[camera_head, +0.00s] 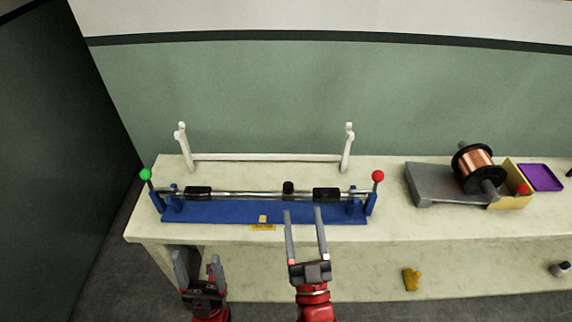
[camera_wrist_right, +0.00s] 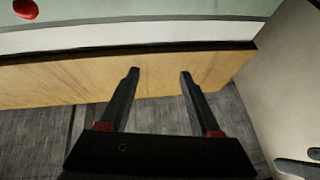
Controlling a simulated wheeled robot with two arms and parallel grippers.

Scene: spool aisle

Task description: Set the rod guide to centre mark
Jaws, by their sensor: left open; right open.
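A blue fixture (camera_head: 230,213) on the pale bench carries a silver rod (camera_head: 255,194) between two end posts. A small black piece with an upright knob, apparently the rod guide (camera_head: 288,188), sits on the rod right of its middle. A small yellow mark (camera_head: 263,218), apparently the centre mark, is on the fixture's front, left of the guide. My right gripper (camera_head: 303,212) is open and empty, its fingertips near the fixture's front, just right of the guide in the picture. It also shows open in the right wrist view (camera_wrist_right: 159,73). My left gripper (camera_head: 198,267) is open and empty before the bench.
Black blocks (camera_head: 198,193) (camera_head: 326,194) sit on the rod either side of the guide. Green (camera_head: 145,174) and red (camera_head: 378,176) balls top the end levers. A white stand (camera_head: 265,157) is behind. A copper spool (camera_head: 475,169) and purple tray (camera_head: 540,177) are at right.

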